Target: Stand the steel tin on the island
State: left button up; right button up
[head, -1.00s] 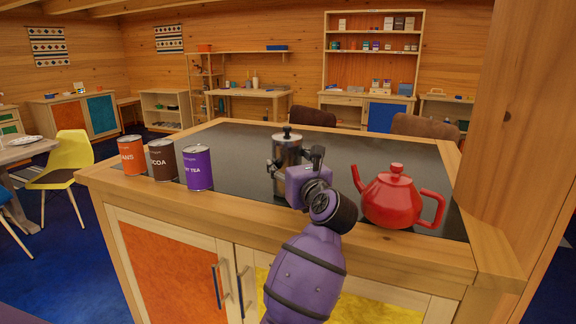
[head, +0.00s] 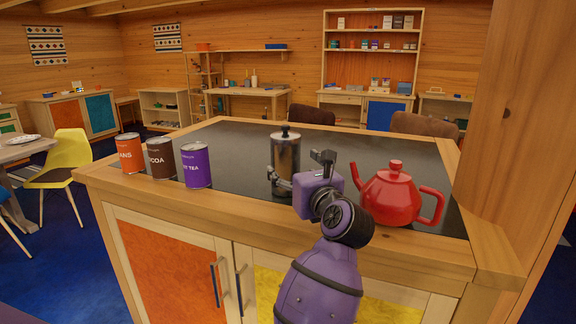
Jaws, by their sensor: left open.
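The steel tin (head: 286,156) is a shiny cylinder with a dark lid and knob. It stands upright on the dark top of the island (head: 236,143), in the middle of the head view. My left gripper (head: 297,170) is open and empty just in front of the tin and to its right. One finger reaches low in front of the tin's base and the other is up to its right. I cannot tell whether a finger touches the tin. The right gripper is not in view.
A red teapot (head: 392,194) stands close to the right of my left gripper. An orange can (head: 130,152), a brown can (head: 160,158) and a purple can (head: 197,165) stand at the left of the top. The top behind the tin is clear. A wooden post (head: 520,130) rises at right.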

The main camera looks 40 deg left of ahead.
pick_arm(q)
jog(key=v, duration=0.7)
jog(key=shift+b, duration=0.3)
jog(key=shift+s+f, duration=0.1)
